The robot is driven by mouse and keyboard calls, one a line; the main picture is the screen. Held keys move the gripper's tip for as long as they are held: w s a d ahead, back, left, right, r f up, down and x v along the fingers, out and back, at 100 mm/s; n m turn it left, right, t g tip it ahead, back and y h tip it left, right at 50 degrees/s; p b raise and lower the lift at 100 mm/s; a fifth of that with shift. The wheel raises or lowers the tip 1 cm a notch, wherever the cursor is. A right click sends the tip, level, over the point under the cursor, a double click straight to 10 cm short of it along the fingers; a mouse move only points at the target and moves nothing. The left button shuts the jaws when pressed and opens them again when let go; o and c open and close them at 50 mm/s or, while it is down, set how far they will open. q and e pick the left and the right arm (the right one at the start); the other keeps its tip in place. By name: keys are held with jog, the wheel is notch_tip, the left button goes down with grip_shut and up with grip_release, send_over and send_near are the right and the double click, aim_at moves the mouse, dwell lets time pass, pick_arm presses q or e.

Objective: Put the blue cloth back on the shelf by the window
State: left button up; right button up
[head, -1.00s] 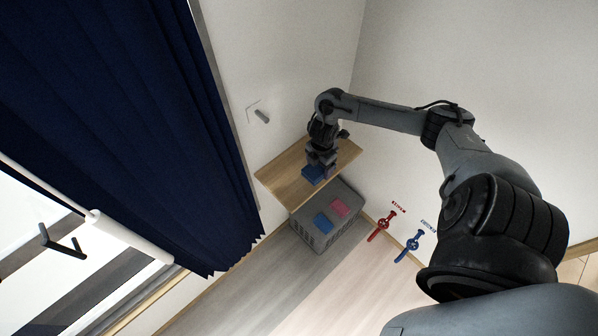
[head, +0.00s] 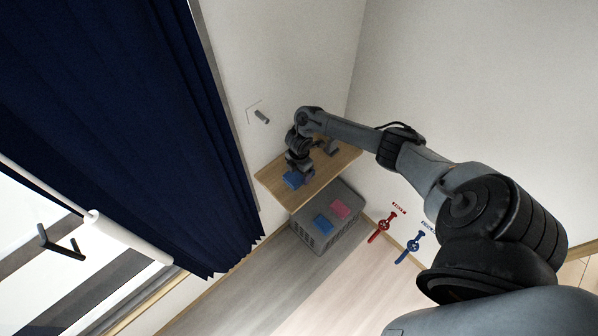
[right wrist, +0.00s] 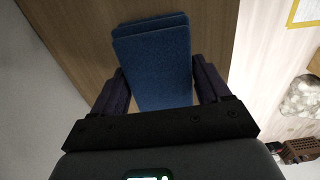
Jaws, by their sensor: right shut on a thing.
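The wooden shelf (head: 333,165) is in the corner beside the dark curtain. My right gripper (head: 297,172) points down over the shelf's left part, near the curtain. It is shut on a blue cloth (head: 292,181). In the right wrist view the blue cloth (right wrist: 155,65) is a flat folded piece with stacked layers, between the two dark fingers (right wrist: 160,85). The wooden board lies behind it in that view; I cannot tell whether the cloth touches it. My left gripper is not in view.
A navy curtain (head: 130,130) hangs at left. Red (head: 383,225) and blue (head: 412,245) handled items are at right of the crate.

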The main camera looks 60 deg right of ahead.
aim_at(297, 173)
jog(key=o, duration=1)
jog(key=shift+o, duration=0.2)
jog(key=shift+f, duration=0.15)
jog(key=shift+f+b, duration=0.2)
jog(key=shift+b, duration=0.2)
jog(key=r, duration=0.3)
jog(key=r+p, duration=0.1)
jog(key=r, duration=0.5)
jog(key=shift+w+a+r+p, duration=0.2)
jog(key=shift+w+r+p, duration=0.1)
jog(key=shift+p, duration=0.05)
jog(key=shift+s+r+p, duration=0.1)
jog(key=shift+r+p, duration=0.25)
jog(key=shift+r, duration=0.45)
